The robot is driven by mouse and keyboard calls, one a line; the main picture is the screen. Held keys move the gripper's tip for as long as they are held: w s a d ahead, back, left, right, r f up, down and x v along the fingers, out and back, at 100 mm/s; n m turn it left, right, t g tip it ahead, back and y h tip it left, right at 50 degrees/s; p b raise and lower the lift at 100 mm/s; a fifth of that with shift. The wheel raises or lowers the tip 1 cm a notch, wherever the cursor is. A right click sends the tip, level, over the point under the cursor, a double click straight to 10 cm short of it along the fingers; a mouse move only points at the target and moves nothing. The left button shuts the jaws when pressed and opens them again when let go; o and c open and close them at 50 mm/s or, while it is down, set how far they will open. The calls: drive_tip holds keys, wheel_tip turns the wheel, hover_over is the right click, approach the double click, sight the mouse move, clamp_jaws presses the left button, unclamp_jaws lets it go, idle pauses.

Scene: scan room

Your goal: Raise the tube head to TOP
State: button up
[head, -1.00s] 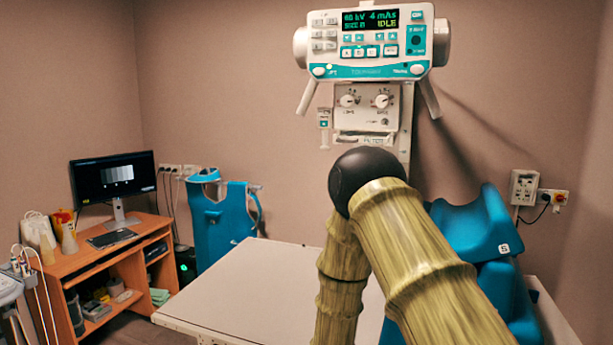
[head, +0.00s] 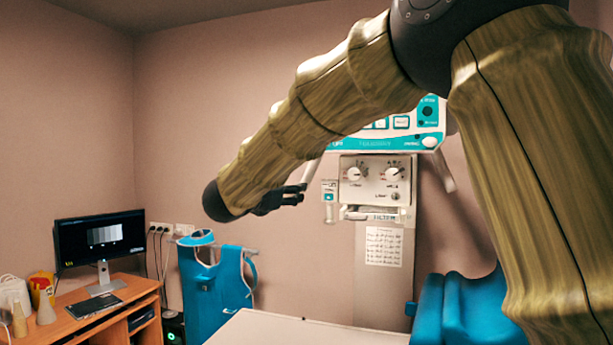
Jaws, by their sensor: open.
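The tube head (head: 431,122) is a white and teal unit on the column at the back wall. My arm covers its display and much of its panel. The collimator box (head: 376,182) with two dials hangs under it. The left handle (head: 312,172) shows beside my arm, and the right handle (head: 440,172) slants down on the other side. My gripper (head: 300,194) is dark, open and empty. It shows below the left handle in the picture; whether it touches the handle is unclear. No TOP mark can be read.
The table (head: 290,332) lies in front of the column, with blue cushions (head: 460,308) at its right. A blue apron (head: 212,280) hangs at the left wall side. A desk (head: 75,322) with a monitor (head: 100,240) stands at far left. A white label sheet (head: 384,246) is on the column.

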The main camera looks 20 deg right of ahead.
sight(307, 173)
drive_tip(key=shift+m, duration=0.9)
drive_tip(key=w+d+r+p, duration=0.1)
drive_tip(key=d, duration=0.1)
drive_tip(key=w+d+r+p, duration=0.1)
drive_tip(key=w+d+p, duration=0.1)
drive_tip(key=w+d+r+p, duration=0.1)
drive_tip(key=w+d+p, duration=0.1)
drive_tip(key=shift+w+d+r, duration=0.1)
drive_tip(key=shift+w+r, duration=0.15)
drive_tip(key=shift+p+x, duration=0.65)
drive_tip(key=shift+x, duration=0.35)
drive_tip(key=shift+f, duration=0.15)
clamp_jaws()
